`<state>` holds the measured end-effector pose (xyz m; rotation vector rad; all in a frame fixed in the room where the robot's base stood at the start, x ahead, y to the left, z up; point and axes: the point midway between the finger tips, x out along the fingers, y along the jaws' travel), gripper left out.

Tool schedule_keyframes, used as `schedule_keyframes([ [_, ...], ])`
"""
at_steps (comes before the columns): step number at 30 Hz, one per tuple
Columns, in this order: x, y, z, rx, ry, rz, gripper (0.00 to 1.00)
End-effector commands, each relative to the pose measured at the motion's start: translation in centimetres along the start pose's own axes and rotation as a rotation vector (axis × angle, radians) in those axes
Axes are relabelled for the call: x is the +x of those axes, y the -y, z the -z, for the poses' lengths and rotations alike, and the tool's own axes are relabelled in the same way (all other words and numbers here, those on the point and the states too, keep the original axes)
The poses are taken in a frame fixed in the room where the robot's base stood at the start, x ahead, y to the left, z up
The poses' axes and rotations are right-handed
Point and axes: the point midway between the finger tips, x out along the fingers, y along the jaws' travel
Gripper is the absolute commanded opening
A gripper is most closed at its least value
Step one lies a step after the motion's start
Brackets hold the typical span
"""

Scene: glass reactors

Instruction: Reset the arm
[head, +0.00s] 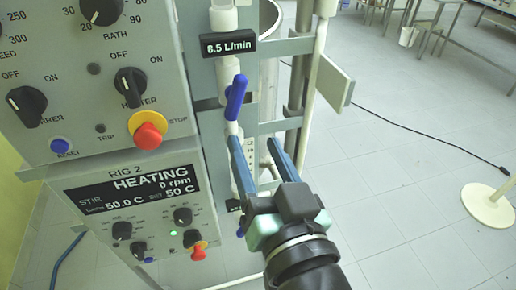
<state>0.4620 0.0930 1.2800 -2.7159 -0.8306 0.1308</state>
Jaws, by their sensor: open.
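My gripper (262,155) is in the lower middle of the head view, its two blue fingers spread apart and pointing up and away. Nothing shows between the fingers. A blue valve handle (237,97) on the white pipe stands just above and beyond the left fingertip. I cannot tell whether the finger touches the pipe or the handle. My arm reaches in from the bottom edge. The lower part of the pipe is partly hidden behind the left finger.
A grey control panel (80,75) with knobs and a red stop button (149,131) is at the left. Below it, the RIG 2 box (130,190) reads HEATING, 0 rpm, 50.0 C. A flow display (228,45) reads 6.5 L/min. A stand base (489,205) and cable lie on open tiled floor.

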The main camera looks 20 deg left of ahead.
Motion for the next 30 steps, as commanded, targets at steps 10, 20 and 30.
schedule_keyframes([
  [10,0.1,-0.1,0.4,-0.011,-0.009,-0.007,0.57],
  [20,-0.3,-1.1,17.0,-0.341,-0.414,-0.257,0.57],
  [30,-6.5,3.0,30.2,-0.522,-0.853,-0.423,0.57],
])
